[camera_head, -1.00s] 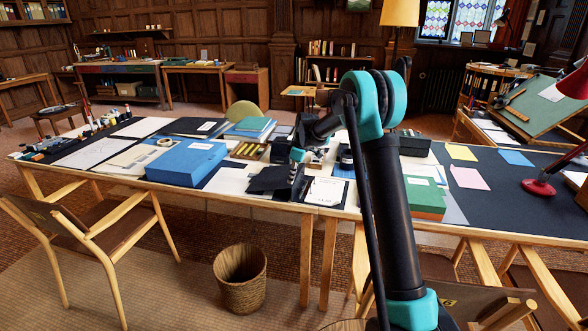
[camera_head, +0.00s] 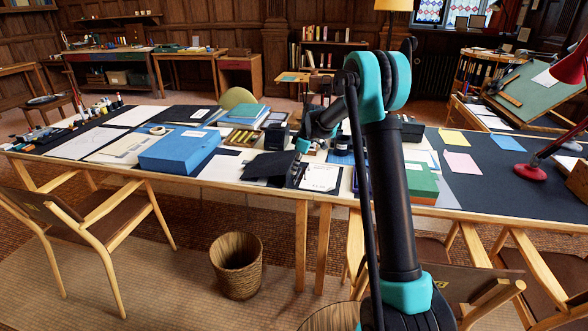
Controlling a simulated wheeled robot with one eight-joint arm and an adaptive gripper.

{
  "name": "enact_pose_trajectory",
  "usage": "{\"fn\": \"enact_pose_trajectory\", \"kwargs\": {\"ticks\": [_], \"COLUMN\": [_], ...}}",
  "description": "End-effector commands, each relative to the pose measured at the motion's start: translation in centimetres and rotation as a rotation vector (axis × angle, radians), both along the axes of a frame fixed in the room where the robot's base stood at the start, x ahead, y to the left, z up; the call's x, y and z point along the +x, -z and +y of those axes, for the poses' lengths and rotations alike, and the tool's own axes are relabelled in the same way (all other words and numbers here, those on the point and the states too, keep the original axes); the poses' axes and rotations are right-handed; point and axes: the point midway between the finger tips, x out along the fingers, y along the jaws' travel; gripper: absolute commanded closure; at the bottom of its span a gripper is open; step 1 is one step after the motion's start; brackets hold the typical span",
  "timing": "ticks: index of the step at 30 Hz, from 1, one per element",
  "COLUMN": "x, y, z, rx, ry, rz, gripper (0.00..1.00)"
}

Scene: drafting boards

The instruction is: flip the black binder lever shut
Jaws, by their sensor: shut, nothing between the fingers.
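The black binder (camera_head: 266,165) lies on the long table near its front edge, left of my arm. A white sheet (camera_head: 320,177) with a dark border lies just right of it; I cannot tell whether it is part of the binder. The binder's lever is too small to make out, and I cannot tell whether my fingers touch anything.
A blue box (camera_head: 180,151) lies left of the binder. A tray with yellow items (camera_head: 240,136) is behind it. A green box (camera_head: 421,184) lies right of my arm, and a red lamp (camera_head: 530,172) stands farther right. A wicker basket (camera_head: 237,266) and chairs stand in front.

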Motion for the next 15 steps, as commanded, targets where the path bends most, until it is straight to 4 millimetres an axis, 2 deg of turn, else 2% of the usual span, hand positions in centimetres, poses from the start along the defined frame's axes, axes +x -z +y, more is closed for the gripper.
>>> {"fn": "enact_pose_trajectory", "kwargs": {"ticks": [15], "x": [-0.19], "y": [0.1], "z": [-1.06], "rx": [0.1], "ry": [0.002], "rz": [-0.024], "gripper": [1.0]}}
